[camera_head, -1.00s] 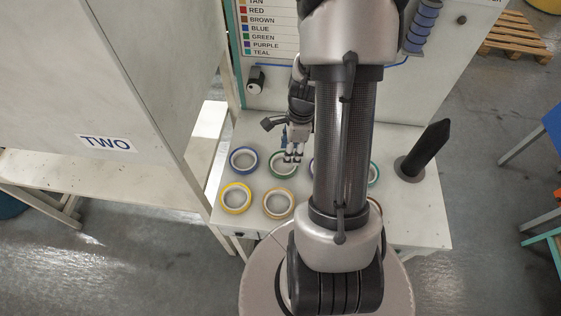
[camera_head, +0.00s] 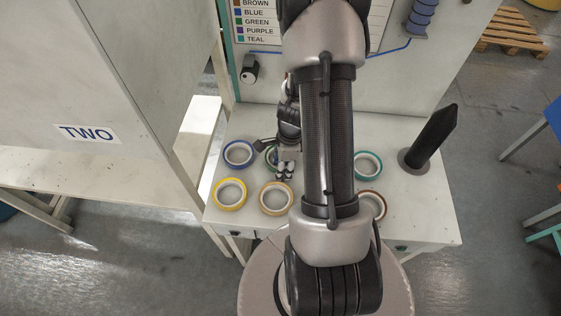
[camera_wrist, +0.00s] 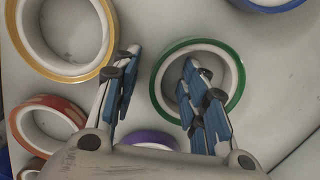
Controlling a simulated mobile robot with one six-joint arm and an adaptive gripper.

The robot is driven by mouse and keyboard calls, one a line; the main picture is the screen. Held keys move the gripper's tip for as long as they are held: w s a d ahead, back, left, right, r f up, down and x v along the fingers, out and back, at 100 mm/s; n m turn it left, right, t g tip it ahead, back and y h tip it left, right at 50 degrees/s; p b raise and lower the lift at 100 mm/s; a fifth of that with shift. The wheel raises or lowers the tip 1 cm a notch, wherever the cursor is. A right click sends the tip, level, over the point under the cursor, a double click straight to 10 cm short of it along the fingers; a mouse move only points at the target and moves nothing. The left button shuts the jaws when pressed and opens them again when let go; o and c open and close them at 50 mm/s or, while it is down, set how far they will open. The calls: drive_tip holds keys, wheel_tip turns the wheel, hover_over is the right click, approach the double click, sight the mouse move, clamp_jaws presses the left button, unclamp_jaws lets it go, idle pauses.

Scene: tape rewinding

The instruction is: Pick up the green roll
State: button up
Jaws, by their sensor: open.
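The green roll (camera_wrist: 237,82) lies flat on the table in the wrist view; in the head view only part of the green roll (camera_head: 269,158) shows, beside my gripper (camera_head: 284,172). My gripper (camera_wrist: 160,60) is open and empty. In the wrist view its right finger overlaps the roll's hole and its left finger is outside the ring, so the fingers straddle the roll's left wall. I cannot tell how high the fingertips are above the table.
A yellow-edged roll (camera_wrist: 96,65), an orange-red roll (camera_wrist: 18,118), a purple roll (camera_wrist: 150,138) and a blue roll (camera_head: 238,154) lie close by. A black post (camera_head: 430,138) stands at the table's right. A colour list hangs on the back panel.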

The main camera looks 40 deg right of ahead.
drive_tip(key=shift+r, duration=0.1)
clamp_jaws()
idle(0.4)
drive_tip(key=shift+r, duration=0.15)
